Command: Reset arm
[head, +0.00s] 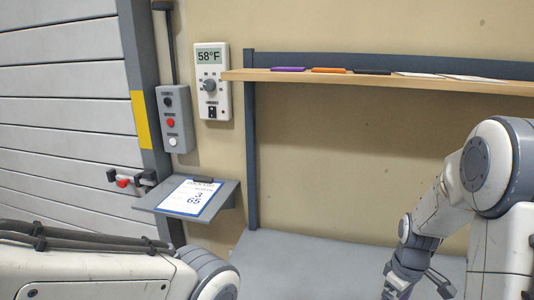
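My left arm crosses the lower left of the head view, and its gripper is out of the picture. My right arm comes in from the right and bends downward. The wrist end of my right arm (408,272) hangs over the grey surface at the bottom edge. Its fingertips are cut off by the frame, so I cannot tell whether that gripper is open or shut. A small purplish patch shows at its lower end, too little to identify.
A wooden shelf (390,82) holds flat purple, orange and dark items and papers. A thermostat (211,80) reads 58°F beside a button box (174,119). A clipboard (190,197) lies on a small wall ledge (224,192). The grey surface (300,262) is clear where visible. A slatted door (60,100) stands left.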

